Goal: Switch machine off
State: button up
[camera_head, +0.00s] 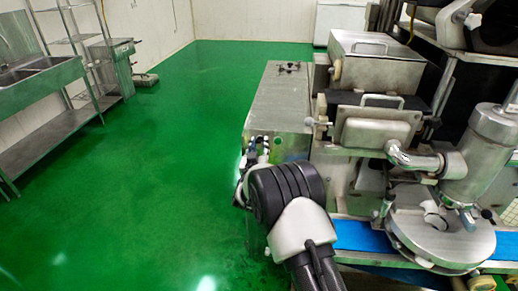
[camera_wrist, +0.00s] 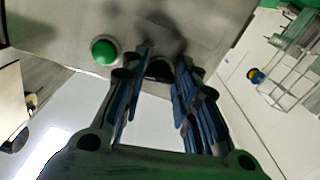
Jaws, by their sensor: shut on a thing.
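The encrusting machine (camera_head: 284,97) stands at the right in the head view, a steel body with hoppers on top. Its grey panel (camera_wrist: 60,22) fills the upper part of the wrist view. A round green button (camera_wrist: 104,51) sits on the panel, left of my gripper (camera_wrist: 158,68). My gripper's blue-grey fingers point at the panel and are shut on a small dark knob (camera_wrist: 158,70), which shows between the fingertips and is partly hidden by them. In the head view my arm reaches to the machine's near left corner and hides most of this contact.
A blue conveyor belt (camera_head: 362,236) and a round steel plate (camera_head: 440,238) are right of my arm. A steel sink (camera_head: 40,78) and a rack (camera_head: 82,38) stand along the left wall. The green floor (camera_head: 165,150) between them is clear.

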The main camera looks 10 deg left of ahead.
jog(key=n, duration=0.6)
jog(key=shift+d, duration=0.1)
dwell(0.5)
jog(key=o, duration=1.1)
jog(key=shift+c, duration=0.2)
jog(key=shift+s, duration=0.1)
jog(key=s, duration=1.1)
jog(key=shift+s+a, duration=0.2)
jog(key=shift+s, duration=0.2)
